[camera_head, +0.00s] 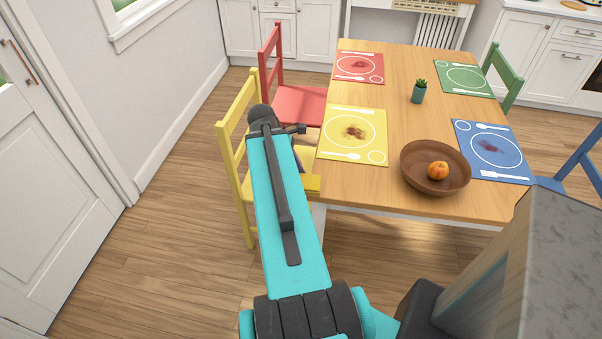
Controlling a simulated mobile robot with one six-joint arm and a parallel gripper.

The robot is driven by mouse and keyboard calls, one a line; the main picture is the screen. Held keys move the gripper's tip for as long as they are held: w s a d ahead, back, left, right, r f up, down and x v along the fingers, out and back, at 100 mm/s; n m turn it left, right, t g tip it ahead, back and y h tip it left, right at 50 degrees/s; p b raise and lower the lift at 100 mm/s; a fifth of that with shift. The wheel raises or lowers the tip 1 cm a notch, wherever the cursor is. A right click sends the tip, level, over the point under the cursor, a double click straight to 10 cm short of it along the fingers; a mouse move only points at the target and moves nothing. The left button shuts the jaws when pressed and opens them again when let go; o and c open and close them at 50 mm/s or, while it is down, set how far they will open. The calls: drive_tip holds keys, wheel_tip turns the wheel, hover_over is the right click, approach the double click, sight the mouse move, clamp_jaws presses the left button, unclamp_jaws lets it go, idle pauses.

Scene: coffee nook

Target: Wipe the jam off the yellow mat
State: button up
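The yellow mat (376,118) lies flat on the near left part of the wooden table. A dark red-brown jam smear (354,132) is near its middle, inside the printed plate circle. My turquoise arm reaches up from the bottom of the view, left of the table and in front of the yellow chair. The gripper fingers are not visible; my own arm link hides what is behind it. No wiping cloth or sponge can be made out for certain.
A brown bowl (415,178) with an orange fruit (438,171) stands right of the yellow mat. A potted plant (418,93) stands mid-table (398,77). Red (345,60), green (470,87) and blue (470,150) mats surround it; red and blue have smears. A yellow chair (239,150) is at left.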

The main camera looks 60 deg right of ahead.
drive_tip(key=w+a+r+n+h, duration=0.1)
drive_tip(key=w+a+r+n, duration=0.15)
drive_tip(key=w+a, duration=0.7)
drive_tip(key=w+a+r+n, duration=0.1)
drive_tip(key=w+a+r, duration=0.35)
drive_tip(key=w, duration=0.85)
drive_tip(key=w+a+r, duration=0.1)
drive_tip(key=w+a, duration=0.3)
drive_tip(key=a, duration=0.5)
drive_tip(key=w+a+r+n, duration=0.1)
drive_tip(key=w+a, duration=0.3)
drive_tip(key=a, duration=0.5)
drive_tip(key=w+a+r+n+t+h, duration=0.1)
drive_tip(key=w+a+r, duration=0.2)
drive_tip(key=a, duration=0.7)
drive_tip(key=shift+w, duration=0.65)
drive_tip(key=shift+s+d, duration=0.1)
